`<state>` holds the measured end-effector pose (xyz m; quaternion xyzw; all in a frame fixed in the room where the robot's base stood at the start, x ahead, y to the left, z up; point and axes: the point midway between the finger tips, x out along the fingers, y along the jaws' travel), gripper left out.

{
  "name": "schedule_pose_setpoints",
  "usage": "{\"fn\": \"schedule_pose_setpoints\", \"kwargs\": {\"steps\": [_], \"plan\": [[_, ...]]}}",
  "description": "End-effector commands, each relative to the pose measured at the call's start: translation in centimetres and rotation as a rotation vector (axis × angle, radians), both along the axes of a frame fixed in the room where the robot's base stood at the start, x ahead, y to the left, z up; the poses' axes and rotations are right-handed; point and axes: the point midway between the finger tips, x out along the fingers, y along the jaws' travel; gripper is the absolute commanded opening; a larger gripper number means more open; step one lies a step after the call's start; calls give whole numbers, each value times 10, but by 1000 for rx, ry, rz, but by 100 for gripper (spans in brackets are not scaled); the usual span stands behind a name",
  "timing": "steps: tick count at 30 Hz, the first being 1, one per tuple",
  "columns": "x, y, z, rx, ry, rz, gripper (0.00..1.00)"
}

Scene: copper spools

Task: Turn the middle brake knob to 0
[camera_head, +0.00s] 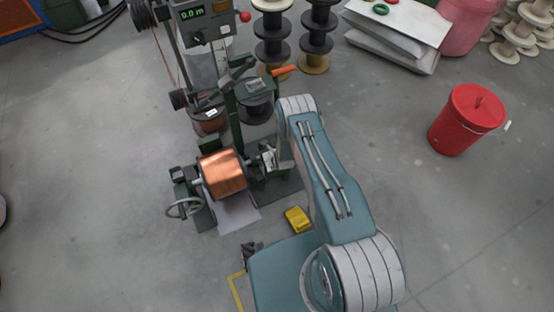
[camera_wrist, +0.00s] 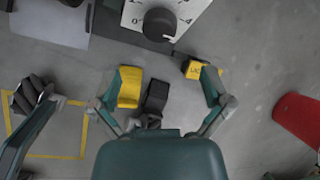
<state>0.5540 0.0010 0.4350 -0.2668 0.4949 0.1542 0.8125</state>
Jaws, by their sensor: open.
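A black round knob (camera_wrist: 160,24) stands on a white dial plate (camera_wrist: 190,10) at the top of the wrist view. The plate shows 0 at left and 4 at lower right. The knob's white mark points to the lower right, near the 4. My gripper (camera_wrist: 164,76) is open and empty, its fingers spread below the knob in the picture and apart from it. In the head view, my arm hides much of the brake area beside the copper spool (camera_head: 224,174). I cannot tell the other brake knobs apart.
A yellow pedal (camera_wrist: 130,93) and a black part (camera_wrist: 155,97) lie below, between the fingers in view. A yellow block (camera_wrist: 195,69) is near the right finger. A red bin (camera_head: 465,120) stands at right. Stacked spools (camera_head: 271,45) stand at the back.

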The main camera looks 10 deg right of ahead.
Motion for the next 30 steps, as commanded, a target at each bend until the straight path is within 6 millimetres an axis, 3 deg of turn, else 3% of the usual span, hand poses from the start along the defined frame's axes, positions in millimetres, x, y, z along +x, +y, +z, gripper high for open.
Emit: {"fn": "schedule_pose_setpoints", "kwargs": {"steps": [15,30], "plan": [[27,-1,-53,0,1,1,99],[44,-2,-85,-2,2,1,99]]}}
